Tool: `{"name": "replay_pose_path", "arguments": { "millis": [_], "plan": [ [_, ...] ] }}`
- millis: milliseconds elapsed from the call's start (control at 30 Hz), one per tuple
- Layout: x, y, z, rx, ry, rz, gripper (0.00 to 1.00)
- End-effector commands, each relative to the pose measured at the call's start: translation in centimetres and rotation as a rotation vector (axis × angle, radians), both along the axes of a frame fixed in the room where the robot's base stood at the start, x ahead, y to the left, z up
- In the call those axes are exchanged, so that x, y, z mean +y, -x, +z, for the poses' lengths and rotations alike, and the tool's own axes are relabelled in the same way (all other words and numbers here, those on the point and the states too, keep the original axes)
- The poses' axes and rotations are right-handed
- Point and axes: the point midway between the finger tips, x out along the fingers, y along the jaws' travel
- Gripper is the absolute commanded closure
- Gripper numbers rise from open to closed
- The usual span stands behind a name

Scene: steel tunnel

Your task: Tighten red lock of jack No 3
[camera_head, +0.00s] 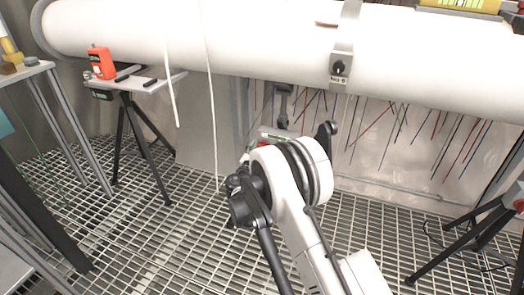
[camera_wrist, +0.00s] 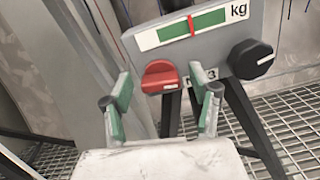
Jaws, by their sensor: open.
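The jack panel (camera_wrist: 222,62) is grey with a "kg" label, a green gauge with a red mark, and a partly hidden "3". Its red lock (camera_wrist: 160,76) is a red knob at the panel's lower left in the wrist view. A black knob (camera_wrist: 250,59) sits at the panel's right. My gripper (camera_wrist: 164,94) is open, with a green-padded finger on each side of the red lock in the picture. No contact with the lock shows.
A large white pipe (camera_head: 250,42) with a metal strap (camera_head: 345,45) crosses above. White cords (camera_head: 209,90) hang left of my arm. The grating floor (camera_head: 190,235) is mostly clear.

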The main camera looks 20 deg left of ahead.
Motion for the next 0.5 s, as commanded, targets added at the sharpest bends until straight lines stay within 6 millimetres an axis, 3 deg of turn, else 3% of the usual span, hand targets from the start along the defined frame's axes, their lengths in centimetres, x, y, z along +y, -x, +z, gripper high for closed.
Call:
{"name": "replay_pose_path", "arguments": {
  "millis": [333,500],
  "plan": [
    [0.01,-0.33,0.02,0.0,0.0,0.001,0.43],
    [0.01,-0.32,0.01,0.0,0.0,0.001,0.66]
  ]
}}
